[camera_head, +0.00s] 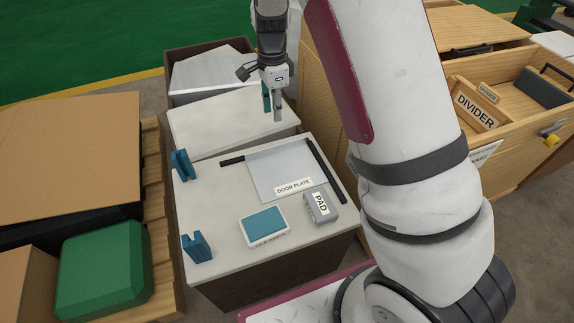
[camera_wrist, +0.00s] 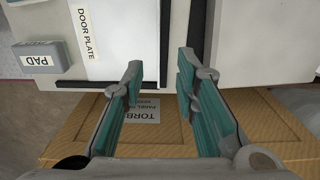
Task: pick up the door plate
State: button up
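The door plate (camera_head: 272,168) is a thin pale grey sheet lying flat on the white worktop, with a "DOOR PLATE" label at its front edge. It also shows in the wrist view (camera_wrist: 122,22), at the upper left. My gripper (camera_head: 272,113) hangs beyond the back edge of the worktop, pointing down and apart from the plate. In the wrist view its two teal-padded fingers (camera_wrist: 162,64) are spread apart with nothing between them. The plate's left part is out of the wrist view.
A black bar (camera_head: 325,170) runs along the plate's right side; another (camera_head: 232,161) lies at its back left. A grey pad (camera_head: 320,206), a blue-topped cleaner block (camera_head: 265,222) and teal brackets (camera_head: 196,246) (camera_head: 181,165) share the worktop.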

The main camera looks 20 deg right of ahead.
notch_tip(320, 180, down, 8)
jog(key=b, duration=0.2)
jog(key=shift+b, duration=0.35)
jog(key=shift+s+f+b, duration=0.1)
jog(key=shift+f+b, duration=1.4)
jog(key=shift+f, duration=1.15)
jog(key=shift+c, duration=0.4)
jog(key=shift+r, duration=0.1)
grip_shut()
